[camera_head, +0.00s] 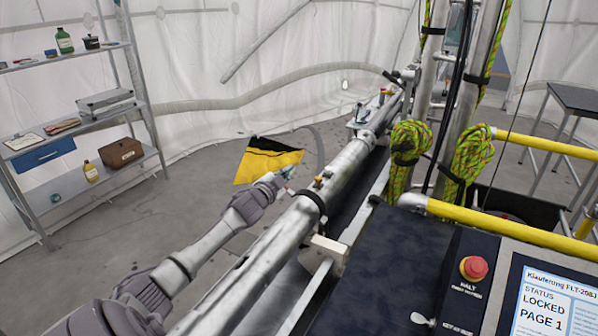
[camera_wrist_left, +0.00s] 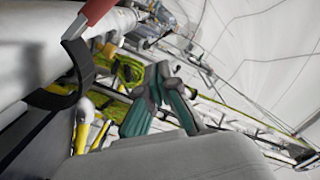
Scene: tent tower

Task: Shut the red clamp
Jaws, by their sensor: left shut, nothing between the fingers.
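In the left wrist view, a red lever (camera_wrist_left: 97,11), which looks like part of the red clamp, sticks out at a slant beside the thick pale pipe (camera_wrist_left: 35,55). A metal piece joins its lower end, and a curved black band (camera_wrist_left: 75,85) lies below it by the pipe. The top of the lever is cut off by the frame. My left gripper (camera_head: 287,173) is beside the long metal pipe (camera_head: 260,265) in the head view. Its green-tipped fingers (camera_wrist_left: 160,80) are shut and empty, apart from the red lever. My right gripper is not in view.
A shelf (camera_head: 145,100) stands at the left. A dark console with a red stop button (camera_head: 473,267) and a screen (camera_head: 553,305) reading LOCKED fills the lower right. Green ropes (camera_head: 408,155) hang on upright poles.

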